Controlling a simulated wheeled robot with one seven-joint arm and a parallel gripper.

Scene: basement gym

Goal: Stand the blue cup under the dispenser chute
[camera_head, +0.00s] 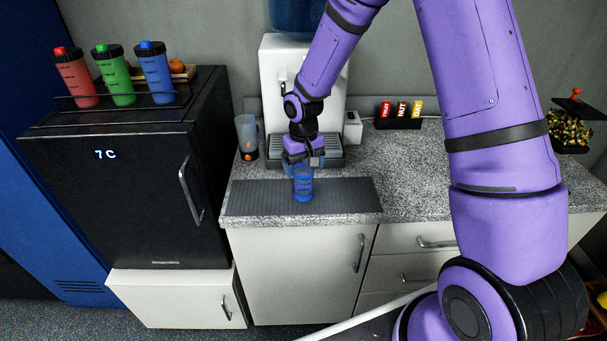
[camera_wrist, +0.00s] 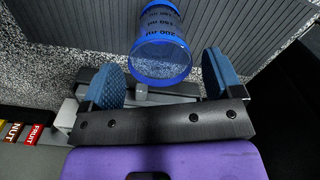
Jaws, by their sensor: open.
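The blue cup (camera_head: 303,188) is see-through with measuring marks. It stands upright on a dark ribbed mat (camera_head: 340,195) at the counter's front. My gripper (camera_head: 303,162) points down at the top of the cup. In the wrist view, the cup (camera_wrist: 161,52) lies between the two spread blue finger pads of my gripper (camera_wrist: 164,76), with gaps showing at both sides. The white dispenser (camera_head: 272,80) stands behind, against the wall, with a grey tray (camera_head: 334,155) at its foot. My arm hides much of the dispenser's front, and I cannot make out the chute.
A clear tumbler (camera_head: 247,137) stands left of the dispenser. A small white box (camera_head: 352,127) and a rack of labelled packets (camera_head: 398,113) are to its right. A black fridge (camera_head: 120,190) with several bottles on top borders the counter's left. The counter's right (camera_head: 415,170) is clear.

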